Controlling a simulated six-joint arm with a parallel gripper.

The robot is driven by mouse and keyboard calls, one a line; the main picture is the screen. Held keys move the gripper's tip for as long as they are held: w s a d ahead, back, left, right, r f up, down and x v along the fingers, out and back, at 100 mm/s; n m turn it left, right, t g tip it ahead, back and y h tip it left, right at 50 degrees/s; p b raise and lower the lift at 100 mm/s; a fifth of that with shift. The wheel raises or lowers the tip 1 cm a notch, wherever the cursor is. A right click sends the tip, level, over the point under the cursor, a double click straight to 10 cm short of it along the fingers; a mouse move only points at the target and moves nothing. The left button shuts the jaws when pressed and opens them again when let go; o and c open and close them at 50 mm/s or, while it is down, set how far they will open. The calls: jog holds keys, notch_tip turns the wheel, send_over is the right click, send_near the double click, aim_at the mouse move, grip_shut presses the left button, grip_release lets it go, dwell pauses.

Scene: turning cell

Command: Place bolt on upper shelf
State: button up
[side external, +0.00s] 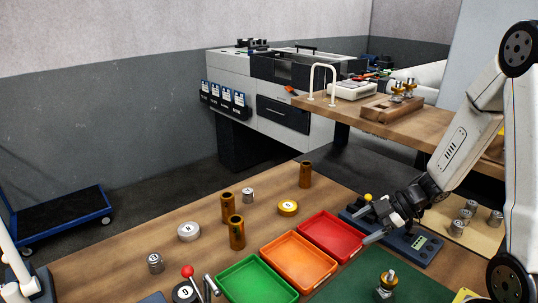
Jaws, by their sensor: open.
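A bolt-like piece with a brass top and a metal body (387,283) stands on the green mat (345,288) at the bottom right; I cannot tell for sure that it is the task's bolt. The upper shelf (440,122) is a wooden board at the upper right. Similar brass-topped pieces (397,92) stand in a wooden block (385,110) on it. My gripper (366,222) is open, its fingers pointing left, by the right end of the red tray and over a dark device. I see nothing between the fingers. The gripper is well above and left of the bolt-like piece in the picture.
Green (257,281), orange (298,262) and red (332,236) trays sit side by side on the wooden table. Brass tubes (237,233) and metal cylinders (189,232) stand left of them. A dark device with a display (420,243) and several metal cylinders (466,214) are at right.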

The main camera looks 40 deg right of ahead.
jog(key=w+r+m+h, duration=0.2)
jog(key=w+m+h, duration=0.3)
jog(key=m+h, duration=0.2)
jog(key=s+a+m+g, duration=0.4)
jog(key=s+a+m, duration=0.1)
jog(key=s+a, duration=0.2)
jog(key=shift+s+a+f+m, duration=0.35)
jog(key=shift+a+m, duration=0.05)
jog(key=shift+a, duration=0.5)
jog(key=shift+o, duration=0.5)
notch_tip(320, 180, up, 3)
jog(key=n+g+h, duration=0.3)
jog(key=n+g, duration=0.4)
send_over(388, 274)
jog(key=w+a, duration=0.1)
jog(key=w, duration=0.1)
jog(key=shift+a+f, duration=0.1)
jog(key=shift+f, duration=0.05)
